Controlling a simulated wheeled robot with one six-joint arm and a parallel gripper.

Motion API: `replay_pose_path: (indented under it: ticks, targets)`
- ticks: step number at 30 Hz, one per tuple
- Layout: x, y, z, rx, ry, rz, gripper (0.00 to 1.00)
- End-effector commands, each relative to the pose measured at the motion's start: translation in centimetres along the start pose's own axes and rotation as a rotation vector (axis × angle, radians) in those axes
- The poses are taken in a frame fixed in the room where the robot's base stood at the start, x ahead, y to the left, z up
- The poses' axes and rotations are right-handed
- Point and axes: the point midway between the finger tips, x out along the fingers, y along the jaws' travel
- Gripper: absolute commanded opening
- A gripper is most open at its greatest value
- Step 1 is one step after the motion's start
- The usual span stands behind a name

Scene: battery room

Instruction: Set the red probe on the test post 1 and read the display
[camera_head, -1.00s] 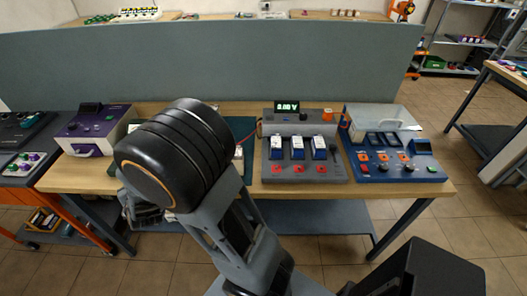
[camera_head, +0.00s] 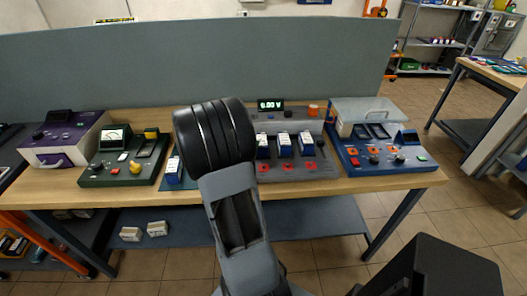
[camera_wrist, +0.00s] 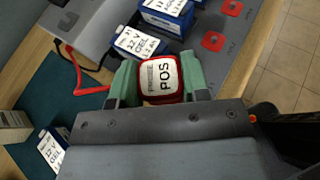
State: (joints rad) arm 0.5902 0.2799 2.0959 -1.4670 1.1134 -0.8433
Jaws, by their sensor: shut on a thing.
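In the wrist view my gripper (camera_wrist: 160,80) is shut on the red probe (camera_wrist: 158,72), a red-edged block with a white "PROBE POS" label. A red lead (camera_wrist: 88,84) shows to its left. The grey tester (camera_head: 325,172) carries blue-and-white batteries (camera_head: 306,145) and red square pads (camera_head: 311,166) along its front. A pad also shows in the wrist view (camera_wrist: 213,41), right of the probe. I cannot read which is test post 1. The probe appears held above the bench, apart from the visible pads. The display (camera_head: 270,104) reads 0.00 V. In the head view my arm hides my gripper.
A blue panel unit (camera_head: 375,163) stands close right of the tester. A dark green unit (camera_head: 118,172) and a purple unit (camera_head: 62,140) stand left. A loose battery (camera_head: 173,170) lies on the teal mat (camera_wrist: 35,150). A grey partition (camera_head: 200,60) rises behind the bench.

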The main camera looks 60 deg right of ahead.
Motion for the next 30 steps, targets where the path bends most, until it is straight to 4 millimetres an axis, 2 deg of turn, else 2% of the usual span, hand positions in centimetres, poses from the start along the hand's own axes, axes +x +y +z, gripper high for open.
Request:
replay_pose_path:
  ticks: [1,3,9,17,30]
  targets:
    - [1.2,-1.0,-0.1,0.023,0.001,-0.055,0.18]
    - [2.2,-2.1,0.1,0.048,0.0,-0.113,0.18]
    - [3.6,-3.8,0.1,0.083,0.0,-0.198,0.18]
    - [4.2,-4.0,-1.1,0.086,0.0,-0.208,0.18]
    - [5.7,-3.9,-4.7,0.087,0.0,-0.205,0.18]
